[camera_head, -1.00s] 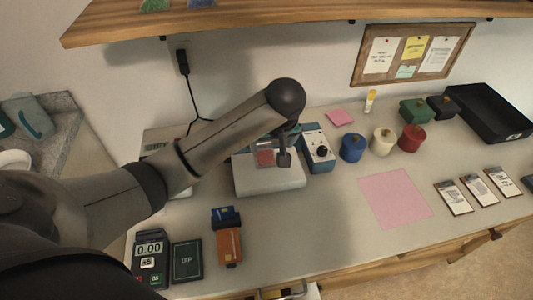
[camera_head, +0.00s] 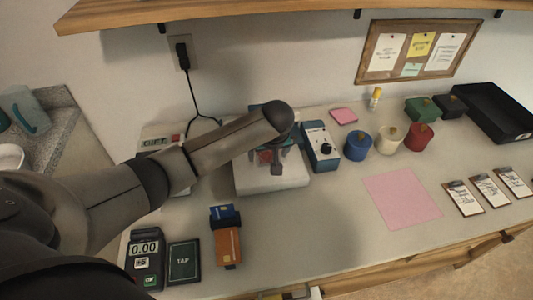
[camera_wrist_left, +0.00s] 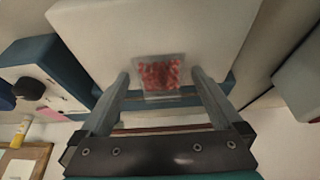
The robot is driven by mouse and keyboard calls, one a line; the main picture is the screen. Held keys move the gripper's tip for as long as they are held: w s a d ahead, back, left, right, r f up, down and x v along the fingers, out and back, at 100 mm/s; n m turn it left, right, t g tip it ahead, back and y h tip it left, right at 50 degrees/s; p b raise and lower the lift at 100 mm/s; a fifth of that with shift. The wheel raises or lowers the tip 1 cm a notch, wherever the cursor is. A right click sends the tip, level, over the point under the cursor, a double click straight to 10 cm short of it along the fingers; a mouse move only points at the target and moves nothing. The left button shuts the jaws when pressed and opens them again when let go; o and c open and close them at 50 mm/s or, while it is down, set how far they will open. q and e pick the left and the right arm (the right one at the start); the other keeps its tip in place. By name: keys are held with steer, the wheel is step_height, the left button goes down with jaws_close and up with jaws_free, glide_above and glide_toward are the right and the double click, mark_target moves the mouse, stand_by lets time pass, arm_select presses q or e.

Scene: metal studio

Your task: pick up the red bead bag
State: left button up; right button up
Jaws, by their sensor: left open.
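The red bead bag (camera_wrist_left: 160,75) is a small clear bag of red beads. In the left wrist view it lies on a white platform (camera_wrist_left: 200,30) between the ends of my two open fingers, with a gap on each side. My left gripper (camera_wrist_left: 160,84) is open and empty. In the head view my left gripper (camera_head: 277,162) points down over the white platform (camera_head: 262,184), and its fingers and arm mostly hide the bag (camera_head: 265,156). My right gripper is in neither view.
A blue box with a dial (camera_head: 320,146) stands close to the right of the platform. Blue (camera_head: 357,145), cream (camera_head: 388,139) and red (camera_head: 418,136) pots stand further right. A wooden shelf (camera_head: 270,12) overhangs the back. The pink sheet (camera_head: 402,197) lies on clear counter.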

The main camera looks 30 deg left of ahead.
arm_select(q)
steer(key=c, duration=1.4)
steer(key=shift+r, duration=0.15)
